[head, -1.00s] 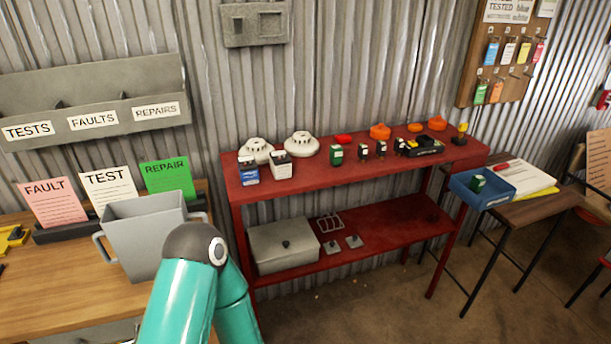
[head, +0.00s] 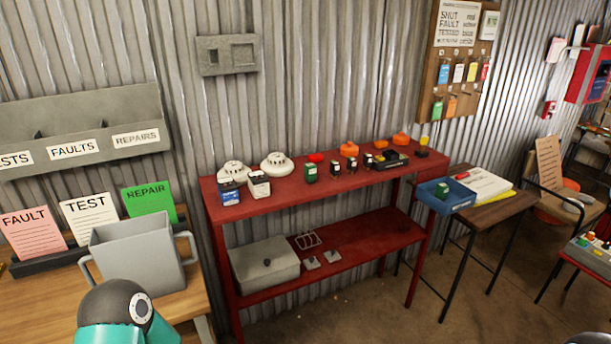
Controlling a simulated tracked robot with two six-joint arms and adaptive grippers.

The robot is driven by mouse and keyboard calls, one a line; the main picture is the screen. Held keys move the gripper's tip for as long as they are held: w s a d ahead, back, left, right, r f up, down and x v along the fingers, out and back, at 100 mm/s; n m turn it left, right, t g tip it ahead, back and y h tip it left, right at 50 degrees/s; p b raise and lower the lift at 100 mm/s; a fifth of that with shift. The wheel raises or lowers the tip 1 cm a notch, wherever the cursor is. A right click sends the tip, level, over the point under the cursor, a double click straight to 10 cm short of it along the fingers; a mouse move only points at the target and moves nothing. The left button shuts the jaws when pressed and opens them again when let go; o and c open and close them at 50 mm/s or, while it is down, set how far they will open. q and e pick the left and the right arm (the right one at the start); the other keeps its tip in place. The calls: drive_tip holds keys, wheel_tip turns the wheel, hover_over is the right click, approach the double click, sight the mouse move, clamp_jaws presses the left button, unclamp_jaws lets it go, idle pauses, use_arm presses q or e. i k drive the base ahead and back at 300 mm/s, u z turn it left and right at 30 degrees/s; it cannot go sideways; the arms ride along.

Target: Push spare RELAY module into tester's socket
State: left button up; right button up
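A small green module (head: 310,172) stands on the top of the red shelf unit. Another green module (head: 442,190) sits in a blue tray (head: 459,203) on the small side table. Their labels are too small to read, so I cannot tell which is the spare RELAY module. A grey box with coloured knobs or buttons (head: 592,256) is partly in view at the right edge. I cannot tell whether it is the tester, and no socket can be made out. Neither of my grippers is in view; a teal joint of my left arm shows at the bottom left.
The red shelf unit (head: 330,258) carries detectors, small modules and orange parts, with a grey lidded box (head: 264,264) below. A grey bin (head: 138,262) stands on the wooden bench at left. A chair (head: 565,205) stands at right. Floor is open before the shelf.

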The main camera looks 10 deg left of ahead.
sight(392, 158)
drive_tip(key=u, duration=0.05)
drive_tip(key=i, duration=1.05)
drive_tip(key=z, duration=0.05)
